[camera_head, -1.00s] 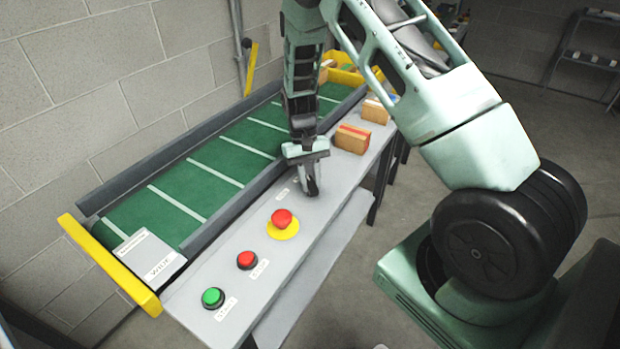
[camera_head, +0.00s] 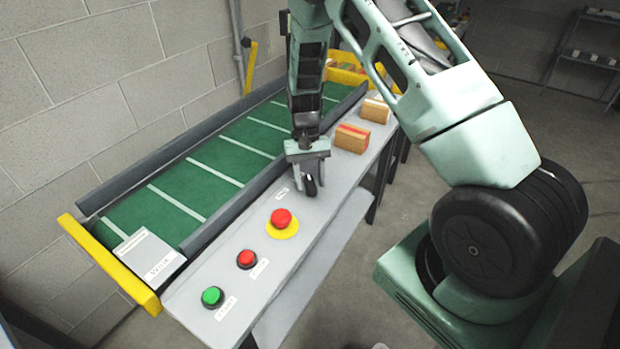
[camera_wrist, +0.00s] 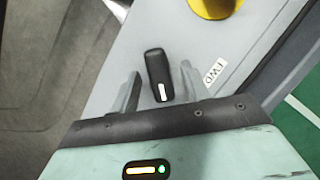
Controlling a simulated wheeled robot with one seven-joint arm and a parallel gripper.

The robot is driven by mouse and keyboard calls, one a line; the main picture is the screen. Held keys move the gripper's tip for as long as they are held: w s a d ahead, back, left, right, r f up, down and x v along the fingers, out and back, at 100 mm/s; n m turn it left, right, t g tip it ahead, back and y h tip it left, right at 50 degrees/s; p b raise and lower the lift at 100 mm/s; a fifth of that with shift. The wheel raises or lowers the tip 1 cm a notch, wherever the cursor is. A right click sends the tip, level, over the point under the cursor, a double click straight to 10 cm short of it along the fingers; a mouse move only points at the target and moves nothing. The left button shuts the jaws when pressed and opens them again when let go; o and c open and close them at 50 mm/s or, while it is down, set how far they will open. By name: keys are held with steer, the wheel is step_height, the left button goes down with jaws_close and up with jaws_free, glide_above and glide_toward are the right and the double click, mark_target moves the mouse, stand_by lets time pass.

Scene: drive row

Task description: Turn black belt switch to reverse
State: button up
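The black belt switch (camera_wrist: 156,70) is an elongated knob with a white mark at one end, on the grey control ledge. In the wrist view the white mark points toward my gripper's palm, and a label reading FWD (camera_wrist: 215,71) lies to its right. My gripper (camera_wrist: 160,84) is open, with one finger on each side of the knob and a small gap showing beside each. In the head view my gripper (camera_head: 307,178) points down over the switch (camera_head: 311,187), which is partly hidden by the fingers.
On the ledge toward the near end are a red button on a yellow base (camera_head: 282,219), a red button (camera_head: 246,259) and a green button (camera_head: 212,297). Beyond my gripper stands a cardboard box (camera_head: 351,138). The green belt (camera_head: 220,165) runs alongside, with a yellow bin (camera_head: 345,76) at its far end.

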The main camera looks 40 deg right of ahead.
steer(key=b+v, duration=0.2)
steer(key=v, duration=1.5)
steer(key=shift+r, duration=0.2)
steer(key=shift+a, duration=0.1)
steer(key=s+a+r+n+t, duration=0.1)
steer(key=s+a+n, duration=0.15)
steer(key=a, duration=0.45)
steer(key=s+a+r+n, duration=0.1)
steer(key=s+a+r, duration=0.1)
steer(key=s+a, duration=0.3)
steer(key=s+a+r+n+t, duration=0.1)
steer(key=s+a+n, duration=0.15)
steer(key=a, duration=0.55)
steer(key=s+a+n+t, duration=0.1)
steer(key=s+a+n, duration=0.2)
steer(key=s, duration=0.7)
steer(key=s+a+n+t+h, duration=0.1)
steer(key=s+a+n, duration=0.2)
steer(key=s, duration=0.7)
steer(key=shift+s+a+f+n, duration=0.2)
steer(key=shift+s+a+n, duration=0.15)
steer(key=shift+a, duration=0.3)
